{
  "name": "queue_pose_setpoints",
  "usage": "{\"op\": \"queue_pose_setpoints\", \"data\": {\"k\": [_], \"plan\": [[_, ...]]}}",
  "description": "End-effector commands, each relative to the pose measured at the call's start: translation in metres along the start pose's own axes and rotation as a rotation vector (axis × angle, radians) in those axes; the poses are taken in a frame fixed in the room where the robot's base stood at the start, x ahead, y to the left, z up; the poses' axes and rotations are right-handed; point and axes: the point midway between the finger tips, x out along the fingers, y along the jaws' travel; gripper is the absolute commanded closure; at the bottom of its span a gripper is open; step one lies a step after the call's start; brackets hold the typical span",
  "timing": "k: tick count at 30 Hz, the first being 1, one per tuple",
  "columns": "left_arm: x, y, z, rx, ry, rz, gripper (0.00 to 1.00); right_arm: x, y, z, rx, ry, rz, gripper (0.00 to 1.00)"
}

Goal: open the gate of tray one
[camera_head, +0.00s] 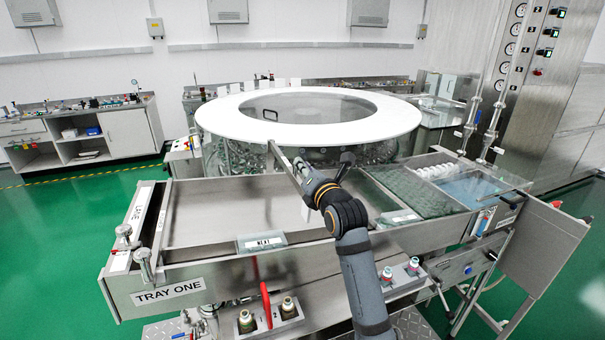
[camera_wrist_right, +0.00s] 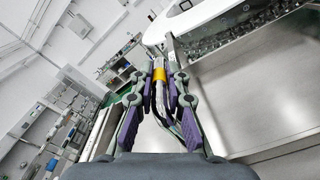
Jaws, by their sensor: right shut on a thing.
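Tray one (camera_head: 212,212) is the wide, flat steel tray at the left front, with a TRAY ONE label on its front face. A strip labelled GATE (camera_head: 134,207) runs along its left side. My right gripper (camera_head: 299,172) is above the tray's right part, pointing up and left towards the round washer. It is shut on a thin, pale bar with a yellow band, which shows between the purple finger pads in the right wrist view (camera_wrist_right: 159,84). I cannot tell whether this bar belongs to the gate. My left gripper is not in view.
The round white washer top (camera_head: 225,115) stands behind the tray. A NEXT label (camera_head: 264,242) is at the tray's front edge. Metal knobs (camera_head: 143,262) stand at its left corner. A glass-covered section (camera_head: 408,192) and a blue basin (camera_head: 470,188) are to the right. The tray surface looks empty.

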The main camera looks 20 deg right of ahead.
Motion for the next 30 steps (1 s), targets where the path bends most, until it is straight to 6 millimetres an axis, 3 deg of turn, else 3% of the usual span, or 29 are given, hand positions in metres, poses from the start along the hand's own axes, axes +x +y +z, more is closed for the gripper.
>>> {"op": "queue_pose_setpoints", "data": {"k": [8,9,14,23,26,30], "plan": [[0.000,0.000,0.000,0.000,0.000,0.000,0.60,-0.001,0.003,0.005,-0.003,-0.009,0.005,1.00],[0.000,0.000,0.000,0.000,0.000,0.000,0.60,-0.001,0.003,0.005,-0.003,-0.009,0.005,0.84],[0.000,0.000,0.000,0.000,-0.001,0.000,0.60,0.000,0.002,0.004,-0.003,-0.007,0.004,0.64],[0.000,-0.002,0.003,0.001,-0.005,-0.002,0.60,-0.002,0.001,0.002,-0.003,-0.003,0.001,0.64],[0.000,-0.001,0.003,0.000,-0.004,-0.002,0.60,-0.014,0.000,0.002,-0.003,-0.004,0.001,0.64],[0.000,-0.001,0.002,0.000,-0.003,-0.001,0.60,-0.047,0.000,0.001,-0.004,-0.004,0.001,0.64]]}}
